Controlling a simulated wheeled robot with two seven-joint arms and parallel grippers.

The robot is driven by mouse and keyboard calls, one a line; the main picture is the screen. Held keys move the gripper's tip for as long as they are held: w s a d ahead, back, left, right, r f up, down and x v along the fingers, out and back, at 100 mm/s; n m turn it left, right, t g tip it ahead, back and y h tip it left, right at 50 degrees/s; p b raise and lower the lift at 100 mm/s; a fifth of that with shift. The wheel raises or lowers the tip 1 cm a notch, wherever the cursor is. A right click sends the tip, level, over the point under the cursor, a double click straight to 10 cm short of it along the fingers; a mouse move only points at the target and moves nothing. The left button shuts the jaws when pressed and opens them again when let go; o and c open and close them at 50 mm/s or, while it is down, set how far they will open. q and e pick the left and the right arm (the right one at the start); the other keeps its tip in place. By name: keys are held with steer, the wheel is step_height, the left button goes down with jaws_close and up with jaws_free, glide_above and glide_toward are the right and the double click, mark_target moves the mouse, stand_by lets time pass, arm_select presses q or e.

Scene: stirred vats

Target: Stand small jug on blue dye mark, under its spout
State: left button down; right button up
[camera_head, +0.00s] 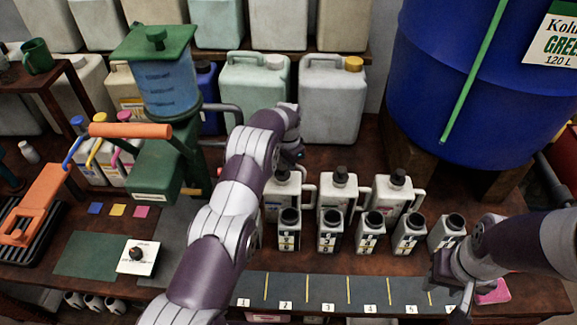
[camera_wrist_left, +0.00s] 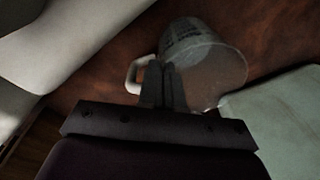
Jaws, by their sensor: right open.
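The small jug (camera_wrist_left: 208,68) is a greyish, see-through vessel with printed marks and a pale handle (camera_wrist_left: 133,75), seen in the left wrist view. My left gripper (camera_wrist_left: 164,75) has its fingers close together at the handle side, and they appear shut on the jug. In the head view my left arm hides the jug. My right gripper (camera_head: 450,282) is open and empty at lower right.
Yellow (camera_head: 117,210) and pink (camera_head: 141,212) marks lie beside the blue one. A green press with an orange handle (camera_head: 130,130) stands close behind at right. Several small labelled bottles (camera_head: 330,235) stand between my arms. Large canisters (camera_head: 332,100) and a blue barrel (camera_head: 470,80) line the back.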

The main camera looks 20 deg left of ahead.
arm_select(q)
steer(key=shift+f, duration=0.15)
steer(key=c, duration=1.6)
jaws_free()
steer(key=shift+o, duration=1.4)
